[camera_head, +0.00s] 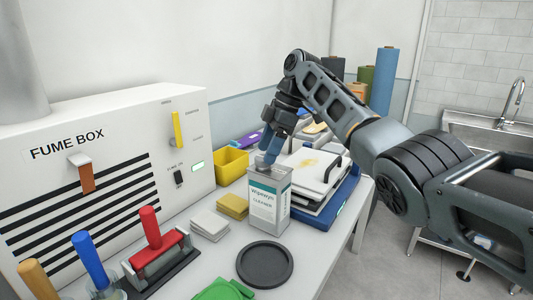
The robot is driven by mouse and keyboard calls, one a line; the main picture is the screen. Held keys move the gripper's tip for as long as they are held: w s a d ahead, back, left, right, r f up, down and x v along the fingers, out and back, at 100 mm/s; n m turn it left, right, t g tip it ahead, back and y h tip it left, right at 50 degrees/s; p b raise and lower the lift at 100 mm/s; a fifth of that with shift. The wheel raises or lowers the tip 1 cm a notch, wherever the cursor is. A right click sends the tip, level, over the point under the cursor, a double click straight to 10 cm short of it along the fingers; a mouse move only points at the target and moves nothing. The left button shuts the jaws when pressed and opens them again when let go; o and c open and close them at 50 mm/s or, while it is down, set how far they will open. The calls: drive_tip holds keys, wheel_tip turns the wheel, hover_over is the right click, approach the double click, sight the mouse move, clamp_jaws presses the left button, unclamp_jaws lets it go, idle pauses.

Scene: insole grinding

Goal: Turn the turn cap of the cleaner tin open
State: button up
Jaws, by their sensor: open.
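The cleaner tin (268,203) is a rectangular metal can with a white and teal label, standing upright on the table. My gripper (269,158) points down over the top of the tin, its blue-grey fingers at the height of the tin's top. The turn cap is hidden behind or between the fingers, so I cannot tell whether they touch it. The gripper is open.
A yellow bin (231,166) and stacks of white pads (209,225) and yellow pads (233,206) stand left of the tin. A black round disc (265,264) lies in front. The fume box (100,170) fills the left.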

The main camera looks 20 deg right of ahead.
drive_tip(key=b+v, duration=0.1)
drive_tip(key=v, duration=0.5)
drive_tip(key=shift+d, duration=0.1)
idle(0.3)
